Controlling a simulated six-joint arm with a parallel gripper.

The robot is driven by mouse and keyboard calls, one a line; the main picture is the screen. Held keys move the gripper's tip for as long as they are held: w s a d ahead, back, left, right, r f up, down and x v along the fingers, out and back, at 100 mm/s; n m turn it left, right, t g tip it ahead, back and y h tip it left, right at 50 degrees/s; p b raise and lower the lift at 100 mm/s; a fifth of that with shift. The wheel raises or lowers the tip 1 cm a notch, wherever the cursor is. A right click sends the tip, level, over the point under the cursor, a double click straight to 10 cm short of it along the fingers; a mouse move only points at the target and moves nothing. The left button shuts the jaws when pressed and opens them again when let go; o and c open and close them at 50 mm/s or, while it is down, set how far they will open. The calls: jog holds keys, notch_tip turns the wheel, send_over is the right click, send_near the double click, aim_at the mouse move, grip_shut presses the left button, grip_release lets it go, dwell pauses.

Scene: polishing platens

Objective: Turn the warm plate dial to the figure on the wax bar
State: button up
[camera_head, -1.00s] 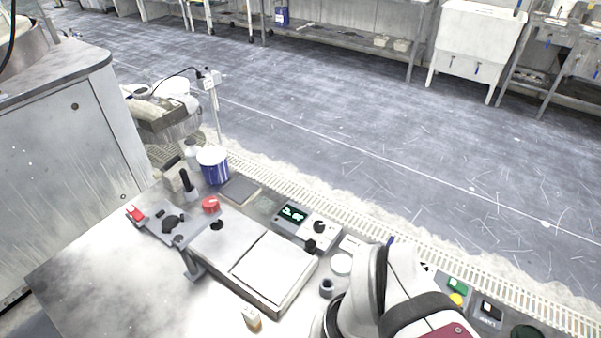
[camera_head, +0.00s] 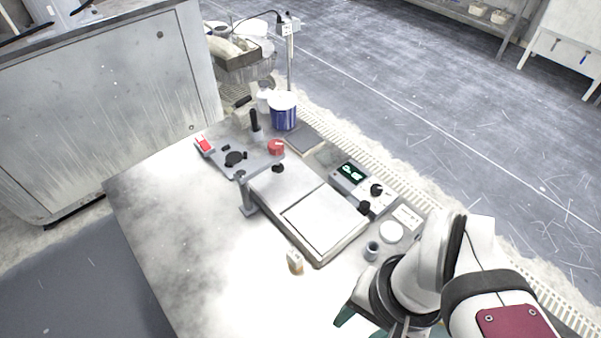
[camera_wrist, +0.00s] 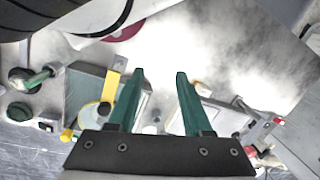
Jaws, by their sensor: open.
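The warm plate (camera_head: 299,188) is a low box with pale slabs on the bench. Beside its far edge is a control box with a lit green display (camera_head: 350,172), whose figures I cannot read. A black dial (camera_head: 376,189) stands on the box's white panel. I cannot tell where it points. A small tan block with a white top, seemingly the wax bar (camera_head: 295,262), stands in front of the plate; its figure is not legible. My gripper (camera_wrist: 160,73) is open and empty, its green fingers apart. In the head view it is partly cut off at the bottom edge, nearer than the block.
Another black knob (camera_head: 364,207) sits near the dial. A grey cup (camera_head: 371,251) and a round white disc (camera_head: 391,231) lie between plate and arm. A grey fixture (camera_head: 236,158), a red knob (camera_head: 276,147) and a blue tub (camera_head: 284,114) stand behind. The bench's front left is clear.

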jog(key=shift+o, duration=1)
jog(key=shift+w+r, duration=0.1)
jog(key=shift+w, duration=0.05)
jog(key=shift+o, duration=0.5)
jog(key=w+d+r+n, duration=0.1)
jog(key=w+r+n, duration=0.2)
jog(key=w, duration=0.5)
jog(key=shift+r, duration=0.2)
jog(key=n+h, duration=0.2)
jog(key=n, duration=1.2)
send_over(377, 188)
notch_tip(377, 188, down, 6)
jog(key=shift+n, duration=0.3)
notch_tip(377, 188, down, 15)
jog(key=shift+r, duration=0.2)
jog(key=shift+f, duration=0.4)
